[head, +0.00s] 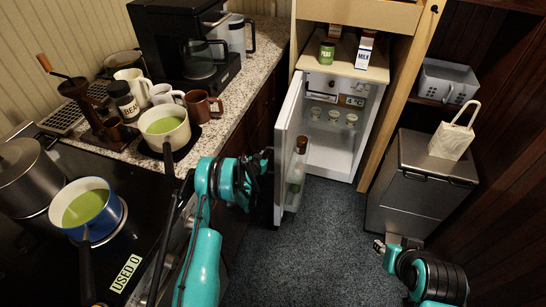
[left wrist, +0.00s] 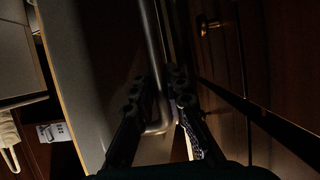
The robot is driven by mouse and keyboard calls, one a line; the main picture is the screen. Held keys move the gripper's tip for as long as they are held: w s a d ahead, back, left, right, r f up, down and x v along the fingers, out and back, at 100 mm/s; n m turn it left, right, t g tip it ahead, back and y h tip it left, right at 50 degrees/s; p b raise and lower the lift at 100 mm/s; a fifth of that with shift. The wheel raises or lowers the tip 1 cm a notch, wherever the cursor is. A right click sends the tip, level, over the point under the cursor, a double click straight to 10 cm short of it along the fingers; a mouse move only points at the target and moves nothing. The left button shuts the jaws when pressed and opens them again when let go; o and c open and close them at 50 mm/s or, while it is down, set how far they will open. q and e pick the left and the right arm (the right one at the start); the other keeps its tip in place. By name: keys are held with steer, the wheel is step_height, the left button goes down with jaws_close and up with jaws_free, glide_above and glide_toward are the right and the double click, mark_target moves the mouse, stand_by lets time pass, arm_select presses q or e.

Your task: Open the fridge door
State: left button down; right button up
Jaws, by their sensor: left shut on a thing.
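The small white fridge (head: 345,97) stands open below a wooden counter. Its door (head: 290,110) is swung out to the left, with a bottle (head: 297,165) in the door's inner side. My left gripper (head: 262,160) is at the outer side of the door, partly hidden by its own arm. In the left wrist view the left gripper (left wrist: 158,85) has its two fingers on either side of a metal bar handle (left wrist: 153,40), shut on it. My right gripper (head: 383,246) is low at the right, away from the fridge; its jaws are too small to read.
Grey bin (head: 415,185) with a white bag (head: 453,135) stands right of the fridge. Stove with a blue pot (head: 88,208) and counter with a coffee maker (head: 190,55) lie at left. Milk carton (head: 366,48) stands above the fridge. The carpet (head: 325,225) before the fridge is clear.

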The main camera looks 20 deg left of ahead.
arm_select(q)
steer(key=shift+w+a, duration=0.1)
steer(key=shift+a, duration=0.8)
steer(key=c, duration=1.5)
jaws_free()
steer(key=shift+c, duration=0.2)
steer(key=v, duration=0.7)
steer(key=shift+s, duration=0.3)
